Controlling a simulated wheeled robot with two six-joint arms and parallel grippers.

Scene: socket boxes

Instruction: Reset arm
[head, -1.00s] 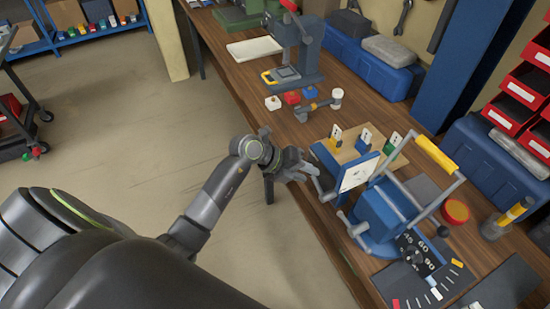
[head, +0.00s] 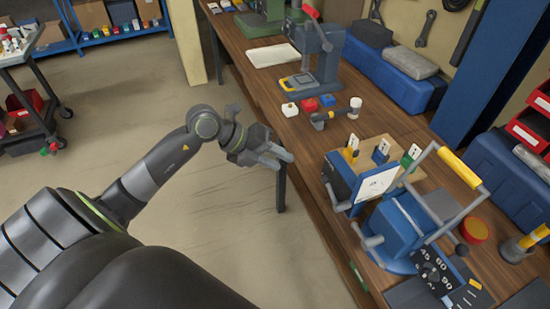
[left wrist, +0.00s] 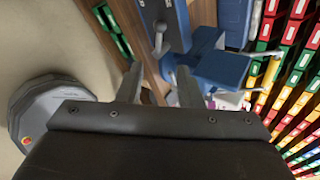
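My left gripper (head: 284,155) is at the left edge of the workbench in the head view. It is empty, and it is apart from the blue bending device (head: 398,222) with the yellow-gripped lever. In the left wrist view its two fingers (left wrist: 160,82) stand apart with nothing between them, and blue device parts (left wrist: 222,70) show beyond the fingertips. My left arm comes in from the lower left, over the floor. My right gripper is not in view.
A cart (head: 35,100) stands at the far left. The floor between cart and bench is clear.

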